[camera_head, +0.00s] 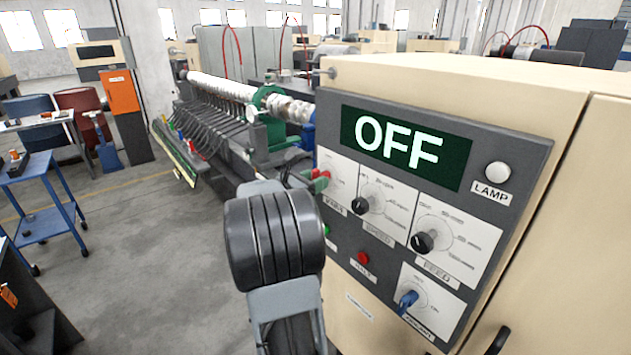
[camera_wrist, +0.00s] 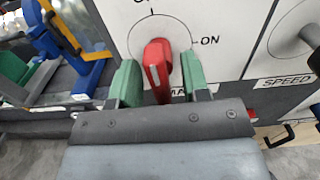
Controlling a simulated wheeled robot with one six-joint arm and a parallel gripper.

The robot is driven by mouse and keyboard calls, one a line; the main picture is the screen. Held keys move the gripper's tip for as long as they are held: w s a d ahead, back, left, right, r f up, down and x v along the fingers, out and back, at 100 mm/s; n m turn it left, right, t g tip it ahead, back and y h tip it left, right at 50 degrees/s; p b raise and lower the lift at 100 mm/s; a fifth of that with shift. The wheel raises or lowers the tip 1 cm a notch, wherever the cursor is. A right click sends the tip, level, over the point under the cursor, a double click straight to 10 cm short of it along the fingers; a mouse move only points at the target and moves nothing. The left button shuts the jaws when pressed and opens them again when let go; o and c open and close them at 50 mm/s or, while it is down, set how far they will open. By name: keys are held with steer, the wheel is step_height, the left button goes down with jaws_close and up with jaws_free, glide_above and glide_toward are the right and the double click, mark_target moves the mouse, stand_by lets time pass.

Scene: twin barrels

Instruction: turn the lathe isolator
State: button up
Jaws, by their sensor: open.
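The lathe isolator is a red knob (camera_wrist: 157,62) on a white dial in the wrist view. Its grip stands roughly upright, in line with the top mark, whose lettering is cut off by the frame edge. "ON" is printed to the right. My gripper (camera_wrist: 160,76) is open, with one green finger on each side of the knob; I cannot tell whether either finger touches it. In the head view my gripper (camera_head: 319,181) is at the upper left dial of the dark control panel (camera_head: 335,115), mostly hidden behind my arm. The panel display (camera_head: 397,145) reads OFF.
Speed knob (camera_head: 367,205), feed knob (camera_head: 422,242), a blue coolant knob (camera_head: 407,300) and a red button (camera_head: 363,257) share the panel. A round lamp (camera_head: 498,173) looks unlit. The lathe bed (camera_head: 225,115) extends behind. Open floor lies left, before a blue cart (camera_head: 45,225).

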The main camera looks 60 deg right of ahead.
steer(key=b+v, duration=0.3)
steer(key=v, duration=1)
steer(key=shift+a+b, duration=0.3)
steer(key=shift+w, duration=0.15)
steer(key=s+a+f+m+t+y, duration=0.3)
steer(key=a+f+m+t+y, duration=0.1)
steer(key=a+f+m+y, duration=0.75)
steer(key=s+a+m+t+y, duration=0.2)
steer(key=a+t+y, duration=0.3)
steer(key=a, duration=1.3)
steer(key=shift+s+f+m+t+y, duration=0.25)
steer(key=shift+f+m+t+y, duration=0.15)
steer(key=shift+t, duration=0.2)
steer(key=shift+r, duration=0.1)
